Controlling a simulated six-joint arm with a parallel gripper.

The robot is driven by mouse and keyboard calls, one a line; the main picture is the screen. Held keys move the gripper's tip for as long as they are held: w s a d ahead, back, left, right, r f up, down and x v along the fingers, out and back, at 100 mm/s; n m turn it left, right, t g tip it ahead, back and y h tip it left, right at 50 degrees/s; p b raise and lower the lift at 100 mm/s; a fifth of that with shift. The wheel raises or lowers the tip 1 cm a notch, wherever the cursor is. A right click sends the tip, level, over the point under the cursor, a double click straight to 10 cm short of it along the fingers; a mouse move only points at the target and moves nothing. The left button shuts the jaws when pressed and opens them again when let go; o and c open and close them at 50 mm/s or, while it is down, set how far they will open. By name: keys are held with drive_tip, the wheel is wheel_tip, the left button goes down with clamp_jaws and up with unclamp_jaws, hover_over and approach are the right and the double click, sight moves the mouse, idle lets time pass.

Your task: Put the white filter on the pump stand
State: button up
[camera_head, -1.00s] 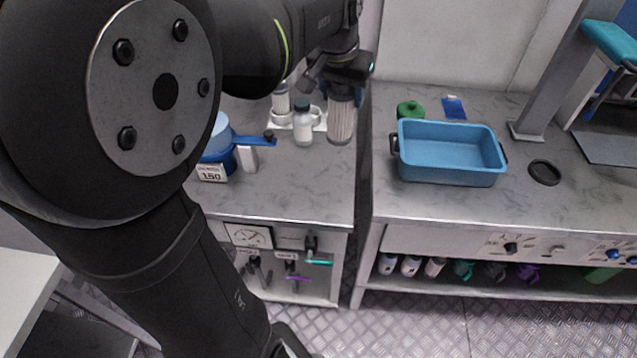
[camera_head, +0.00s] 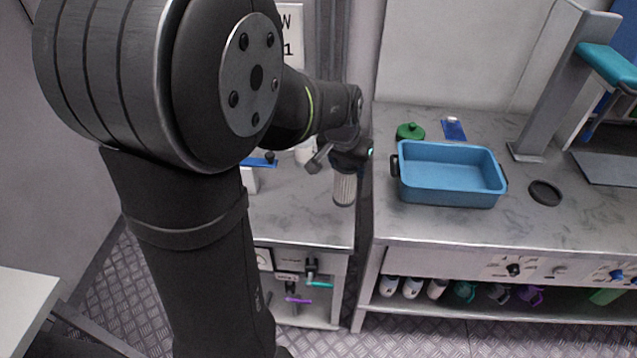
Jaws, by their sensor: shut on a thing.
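My gripper (camera_head: 347,168) points down and is shut on the top of a pale, ribbed cylinder, which looks like the white filter (camera_head: 345,191). The filter hangs upright near the right edge of the left counter (camera_head: 300,224). I cannot tell whether its bottom touches the counter. Left of it, a blue part with a dark knob (camera_head: 262,161) and a white block (camera_head: 250,180) show beside my arm. I cannot tell whether they belong to the pump stand. My arm hides the rest of that area.
A blue tray (camera_head: 450,197) stands on the right counter (camera_head: 440,222), across a narrow gap. A green lidded object (camera_head: 410,131), a blue card (camera_head: 454,129) and a black ring (camera_head: 545,193) lie near it. A white object (camera_head: 305,152) stands behind the gripper.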

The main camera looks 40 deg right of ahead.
drive_tip(key=w+a+f, duration=0.1)
drive_tip(key=w+f, duration=0.7)
drive_tip(key=shift+a+f, duration=0.15)
drive_tip(key=shift+f, duration=0.25)
drive_tip(key=shift+f, duration=0.15)
drive_tip(key=o, duration=1)
drive_tip(key=v, duration=1.2)
